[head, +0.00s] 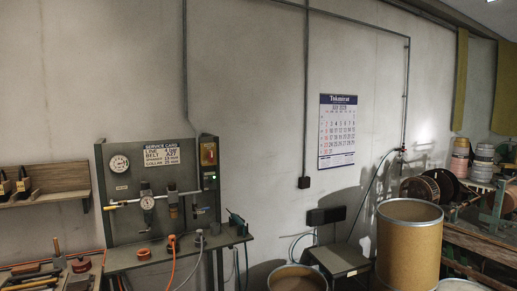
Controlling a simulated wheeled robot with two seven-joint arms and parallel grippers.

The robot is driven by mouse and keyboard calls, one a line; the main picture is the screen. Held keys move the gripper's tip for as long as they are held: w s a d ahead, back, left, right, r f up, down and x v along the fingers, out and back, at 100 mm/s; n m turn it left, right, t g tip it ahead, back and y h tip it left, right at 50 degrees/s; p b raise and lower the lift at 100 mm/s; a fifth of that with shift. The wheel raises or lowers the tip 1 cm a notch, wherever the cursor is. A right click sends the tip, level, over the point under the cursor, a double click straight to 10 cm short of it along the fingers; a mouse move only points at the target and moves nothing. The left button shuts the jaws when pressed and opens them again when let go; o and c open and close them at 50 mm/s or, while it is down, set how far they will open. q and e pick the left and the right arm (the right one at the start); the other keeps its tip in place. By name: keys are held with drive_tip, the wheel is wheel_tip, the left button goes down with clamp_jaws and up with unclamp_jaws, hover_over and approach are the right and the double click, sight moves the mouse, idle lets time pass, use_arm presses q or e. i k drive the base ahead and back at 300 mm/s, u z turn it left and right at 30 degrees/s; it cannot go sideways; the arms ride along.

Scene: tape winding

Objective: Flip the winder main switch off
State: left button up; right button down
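A narrow upright control box (209,165) is at the right end of the grey service panel (120,218). Its upper part carries a red and orange switch-like fitting (208,153), and a small green light (213,177) glows below it. This may be the winder main switch; no readable label confirms it, and its position is too small to tell. Neither of my grippers is in view.
A bench (135,258) with red and grey hoses runs under the panel. A shelf (45,197) and tools are at left. A large tan drum (408,240), a dark stool-like stand (340,260) and spools (420,190) crowd the right. The wall around the calendar (337,130) is mostly clear.

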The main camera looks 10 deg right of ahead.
sight(210, 156)
drive_tip(key=z, duration=0.6)
drive_tip(key=i, duration=1.3)
drive_tip(key=u, duration=0.6)
drive_tip(key=i, duration=0.9)
drive_tip(key=u, duration=0.9)
